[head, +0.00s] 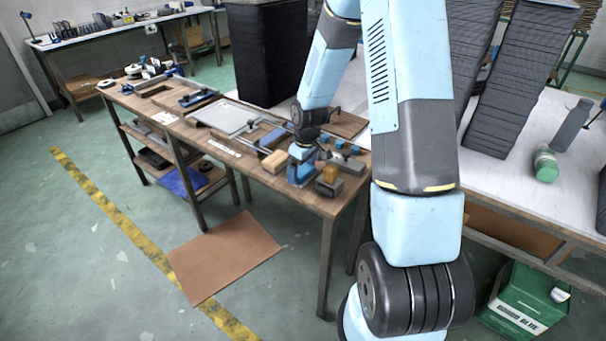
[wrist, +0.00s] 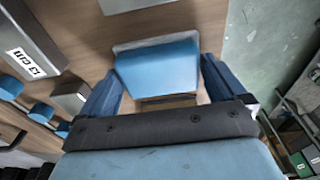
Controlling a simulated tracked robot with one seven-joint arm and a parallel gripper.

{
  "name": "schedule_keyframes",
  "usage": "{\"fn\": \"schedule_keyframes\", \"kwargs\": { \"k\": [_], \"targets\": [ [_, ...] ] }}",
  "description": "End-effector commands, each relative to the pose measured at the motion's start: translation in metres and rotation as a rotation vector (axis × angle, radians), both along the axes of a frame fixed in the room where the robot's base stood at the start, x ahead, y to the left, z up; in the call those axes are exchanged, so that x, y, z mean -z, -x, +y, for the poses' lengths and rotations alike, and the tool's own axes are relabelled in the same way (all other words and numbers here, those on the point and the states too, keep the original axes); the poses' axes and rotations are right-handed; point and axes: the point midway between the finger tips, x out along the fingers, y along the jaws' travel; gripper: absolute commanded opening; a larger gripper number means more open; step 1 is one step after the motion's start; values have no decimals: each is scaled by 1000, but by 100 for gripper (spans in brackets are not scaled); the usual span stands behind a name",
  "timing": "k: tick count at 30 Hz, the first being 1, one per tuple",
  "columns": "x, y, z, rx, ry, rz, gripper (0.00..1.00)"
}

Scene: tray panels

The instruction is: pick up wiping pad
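A light blue block-shaped pad with a pale grey edge, which I take for the wiping pad (wrist: 158,68), lies between my fingers in the wrist view. My gripper (wrist: 161,72) has its two blue fingers spread wide, one to the left and one to the right of the pad. I cannot tell whether either finger touches it. In the head view my gripper (head: 301,178) points down at the front right part of the wooden workbench (head: 318,203). The pad is not clearly seen there, with my gripper in the way.
A tan block (head: 275,162) lies just left of my gripper, and a yellow-topped block (head: 329,174) stands close on its right. A grey panel (head: 227,118) and several small tools lie farther left. Tall dark stacks (head: 278,50) stand behind the bench.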

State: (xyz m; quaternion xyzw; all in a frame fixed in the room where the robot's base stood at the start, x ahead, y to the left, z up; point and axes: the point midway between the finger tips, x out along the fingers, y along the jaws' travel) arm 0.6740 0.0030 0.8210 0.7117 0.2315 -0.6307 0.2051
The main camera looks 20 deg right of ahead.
Motion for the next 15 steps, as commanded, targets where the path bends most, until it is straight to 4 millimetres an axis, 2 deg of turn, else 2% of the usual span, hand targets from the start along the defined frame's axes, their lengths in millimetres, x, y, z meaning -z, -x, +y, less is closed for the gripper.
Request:
{"fn": "schedule_keyframes", "kwargs": {
  "k": [1,11,15],
  "targets": [
    [0,0,0,0,0,0,90],
    [0,0,0,1,0,1,59],
    [0,0,-1,1,0,1,58]
  ]
}}
